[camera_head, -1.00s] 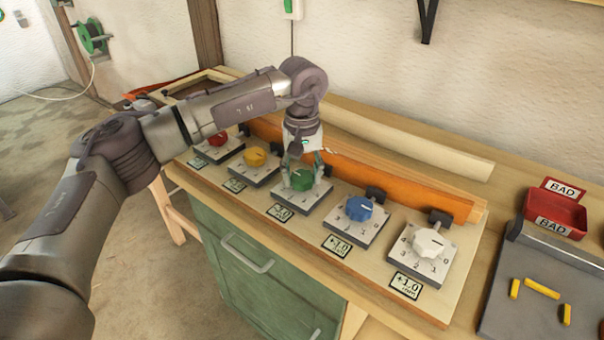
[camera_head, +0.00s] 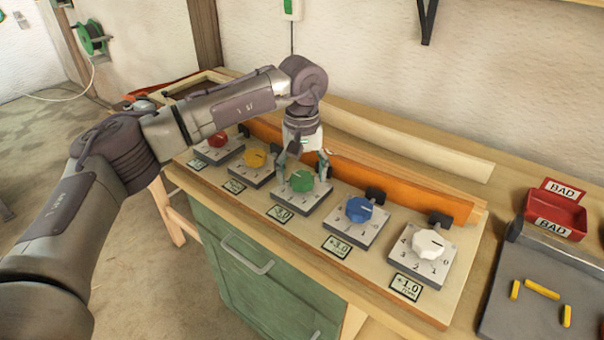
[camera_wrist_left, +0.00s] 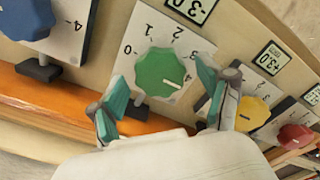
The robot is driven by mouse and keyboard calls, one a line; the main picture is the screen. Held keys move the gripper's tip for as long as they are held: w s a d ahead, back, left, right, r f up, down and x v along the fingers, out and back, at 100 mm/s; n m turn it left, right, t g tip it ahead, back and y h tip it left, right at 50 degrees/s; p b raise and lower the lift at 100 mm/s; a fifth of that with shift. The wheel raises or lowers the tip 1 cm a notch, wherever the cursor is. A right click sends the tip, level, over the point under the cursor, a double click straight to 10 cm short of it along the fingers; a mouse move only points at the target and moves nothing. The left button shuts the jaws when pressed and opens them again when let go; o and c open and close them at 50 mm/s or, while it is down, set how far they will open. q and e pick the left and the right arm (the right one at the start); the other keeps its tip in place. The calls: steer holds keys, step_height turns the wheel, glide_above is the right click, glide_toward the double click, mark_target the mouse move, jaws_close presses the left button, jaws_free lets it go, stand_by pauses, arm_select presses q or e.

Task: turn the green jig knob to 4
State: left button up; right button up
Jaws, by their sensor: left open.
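The green knob (camera_head: 302,180) sits on its white dial plate (camera_head: 315,197), in the middle of the row. In the left wrist view the green knob (camera_wrist_left: 160,75) shows a white pointer line towards the lower right. In the left wrist view the open left gripper (camera_wrist_left: 162,82) shows gaps between both fingers and the knob. My right gripper is not in view.
A yellow knob (camera_head: 255,157) and a red knob (camera_head: 218,139) stand left of the green one, a blue knob (camera_head: 359,209) and a white knob (camera_head: 428,243) right. An orange rail (camera_head: 400,185) runs behind. A red bin (camera_head: 556,212) stands at the right.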

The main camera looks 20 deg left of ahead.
mark_target(302, 177)
arm_select(q)
step_height(302, 177, up, 12)
stand_by(0.4)
steer(key=shift+f, duration=0.15)
